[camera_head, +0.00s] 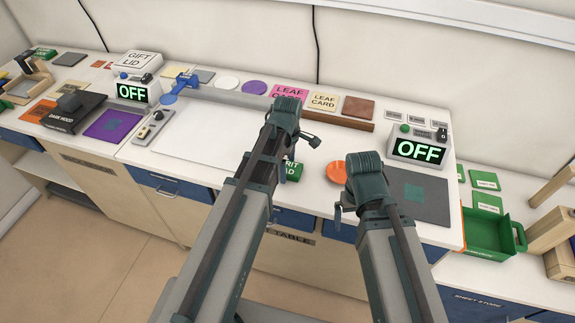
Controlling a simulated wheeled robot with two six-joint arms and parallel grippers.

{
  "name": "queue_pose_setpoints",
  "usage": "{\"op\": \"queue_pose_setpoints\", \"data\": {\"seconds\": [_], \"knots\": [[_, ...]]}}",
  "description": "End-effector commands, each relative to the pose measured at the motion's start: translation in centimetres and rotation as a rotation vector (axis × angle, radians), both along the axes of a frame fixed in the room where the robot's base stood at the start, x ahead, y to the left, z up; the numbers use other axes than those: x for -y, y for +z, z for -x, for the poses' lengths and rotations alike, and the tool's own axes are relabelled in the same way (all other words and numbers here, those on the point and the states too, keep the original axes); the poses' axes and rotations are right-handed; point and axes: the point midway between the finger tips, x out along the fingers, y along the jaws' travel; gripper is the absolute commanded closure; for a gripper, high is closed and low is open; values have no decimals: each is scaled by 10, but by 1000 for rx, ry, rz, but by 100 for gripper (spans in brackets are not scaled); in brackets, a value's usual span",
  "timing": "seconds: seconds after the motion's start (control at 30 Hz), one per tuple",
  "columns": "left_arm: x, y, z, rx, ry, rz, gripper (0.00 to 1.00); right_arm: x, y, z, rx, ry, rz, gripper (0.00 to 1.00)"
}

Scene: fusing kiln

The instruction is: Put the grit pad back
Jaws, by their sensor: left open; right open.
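The grit pad (294,172) is a green block with white lettering on the white worktop near its front edge. My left arm hides its left part, so only "RIT" and "AD" of its label show. My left gripper (310,138) is open, above and beyond the pad in the picture; whether it touches anything below cannot be told. My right gripper (341,208) is open, right of and nearer than the pad, by the table's front edge. Both grippers look empty. An open green tray (484,250) with a handle stands at the right, on the lower sheet store.
Two boxes reading OFF stand at left (132,91) and right (417,149). An orange disc (336,170) and a dark grey mat (432,207) lie near my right arm. Several green-and-white cards (485,180) lie behind the tray. A white board (195,138) covers the middle-left worktop.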

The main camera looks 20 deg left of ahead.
Motion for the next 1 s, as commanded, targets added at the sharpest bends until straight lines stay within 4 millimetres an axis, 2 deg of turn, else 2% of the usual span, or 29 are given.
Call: {"op": "queue_pose_setpoints", "data": {"seconds": [0.17, 0.37, 1.0], "knots": [[0, 5, 0, 0, 0, 0, 0, 0, 5, 0, 0, 0, 0, 0], [0, 22, 0, 0, 0, 0, 0, 0, 22, 0, 0, 0, 0, 0], [0, 113, 0, 0, 0, 0, 0, 0, 113, 0, 0, 1, 0, 0]]}}
